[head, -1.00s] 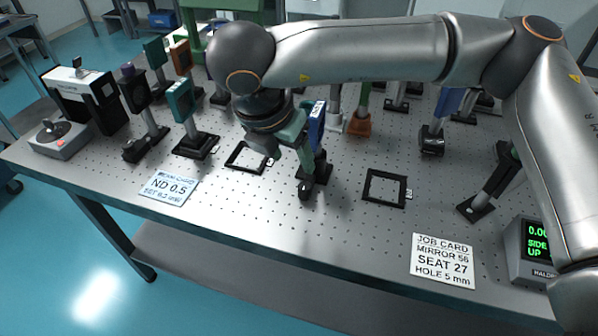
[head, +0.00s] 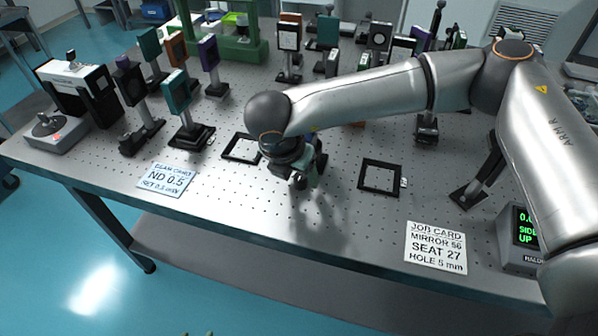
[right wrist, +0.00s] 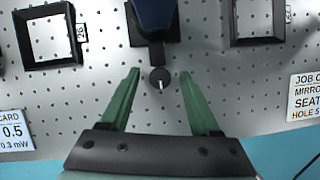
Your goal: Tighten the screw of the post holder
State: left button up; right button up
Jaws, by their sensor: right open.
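The post holder (right wrist: 146,36) stands on a dark base under a blue mount (right wrist: 155,12) at the top of the right wrist view. Its screw, a dark round knob (right wrist: 159,74) with a light slot or pin, points toward my right gripper (right wrist: 160,76). The green fingers are apart, one on each side of the knob, with gaps on both sides. In the head view my right gripper (head: 305,180) hangs over the table and my arm hides most of the post holder. Small green tips at the head view's bottom edge may be my left gripper (head: 197,333).
Empty black square frames lie left (head: 241,148) and right (head: 380,177) of the gripper. A job card (head: 436,246), a beam card (head: 167,180) and a display box (head: 520,240) lie near the front edge. Several mounted optics stand behind and to the left.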

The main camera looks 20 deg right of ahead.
grip_shut()
pick_arm(q)
jog(key=shift+w+d+r, duration=0.1)
jog(key=shift+r, duration=0.1)
pick_arm(e)
jog(key=n+b, duration=0.1)
jog(key=b, duration=0.2)
jog(key=shift+f+n+y+b, duration=0.3)
jog(key=shift+n+b, duration=0.05)
jog(key=shift+n, duration=0.05)
jog(key=shift+n+b, duration=0.3)
jog(key=shift+b, duration=0.15)
jog(key=shift+r+n+t+b, duration=0.25)
jog(key=shift+n+t+b, duration=0.05)
pick_arm(q)
jog(key=f, duration=0.1)
jog(key=d+f, duration=0.1)
jog(key=f, duration=0.1)
jog(key=shift+w+d, duration=0.25)
jog(key=shift+w, duration=0.05)
pick_arm(e)
jog(key=shift+r, duration=0.1)
